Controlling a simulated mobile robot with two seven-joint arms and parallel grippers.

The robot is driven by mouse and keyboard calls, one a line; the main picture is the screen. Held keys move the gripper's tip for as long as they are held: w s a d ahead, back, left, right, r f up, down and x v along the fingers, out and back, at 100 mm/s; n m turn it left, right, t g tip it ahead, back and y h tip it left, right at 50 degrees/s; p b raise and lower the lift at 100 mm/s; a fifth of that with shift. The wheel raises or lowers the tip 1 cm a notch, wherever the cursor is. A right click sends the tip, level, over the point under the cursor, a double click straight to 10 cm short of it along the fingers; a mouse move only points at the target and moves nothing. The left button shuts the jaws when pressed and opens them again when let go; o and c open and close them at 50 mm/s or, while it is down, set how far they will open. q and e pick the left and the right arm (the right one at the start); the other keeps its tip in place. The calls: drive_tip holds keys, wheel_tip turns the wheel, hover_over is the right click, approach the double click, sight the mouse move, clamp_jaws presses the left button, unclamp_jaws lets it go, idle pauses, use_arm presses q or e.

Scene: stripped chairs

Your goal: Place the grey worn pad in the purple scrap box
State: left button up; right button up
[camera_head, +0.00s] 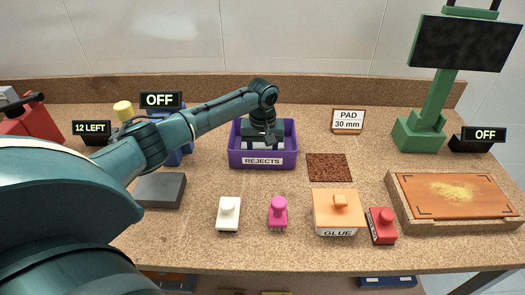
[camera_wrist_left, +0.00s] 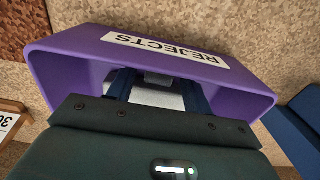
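The purple scrap box (camera_head: 235,158) is labelled REJECTS and stands at the middle back of the bench. It fills much of the left wrist view (camera_wrist_left: 75,55). My left gripper (camera_head: 262,143) points down into it. Its two blue fingers (camera_wrist_left: 160,98) stand apart inside the walls. A pale grey piece, apparently the worn pad (camera_wrist_left: 155,97), shows low in the box between and behind the fingers; pale bits of it also show in the head view. The fingers and palm hide part of it, and no firm grip on it is visible. My right gripper is out of view.
A brown textured pad (camera_head: 329,167) lies right of the box. White (camera_head: 229,213), pink (camera_head: 278,211) and red (camera_head: 382,225) handled blocks and an orange-topped GLUE box (camera_head: 337,212) stand in front. A dark grey block (camera_head: 160,190) lies left, a wooden tray (camera_head: 400,213) right.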

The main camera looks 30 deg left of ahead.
use_arm(q)
drive_tip(key=shift+o, duration=0.2)
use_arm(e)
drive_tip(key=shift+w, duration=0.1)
use_arm(q)
drive_tip(key=shift+r, duration=0.15)
wheel_tip(320, 180, up, 2)
drive_tip(key=shift+r+p, duration=0.1)
drive_tip(key=shift+p, duration=1)
wheel_tip(320, 180, up, 5)
drive_tip(key=p, duration=0.5)
drive_tip(key=shift+p, duration=0.4)
drive_tip(key=shift+r, duration=2.4)
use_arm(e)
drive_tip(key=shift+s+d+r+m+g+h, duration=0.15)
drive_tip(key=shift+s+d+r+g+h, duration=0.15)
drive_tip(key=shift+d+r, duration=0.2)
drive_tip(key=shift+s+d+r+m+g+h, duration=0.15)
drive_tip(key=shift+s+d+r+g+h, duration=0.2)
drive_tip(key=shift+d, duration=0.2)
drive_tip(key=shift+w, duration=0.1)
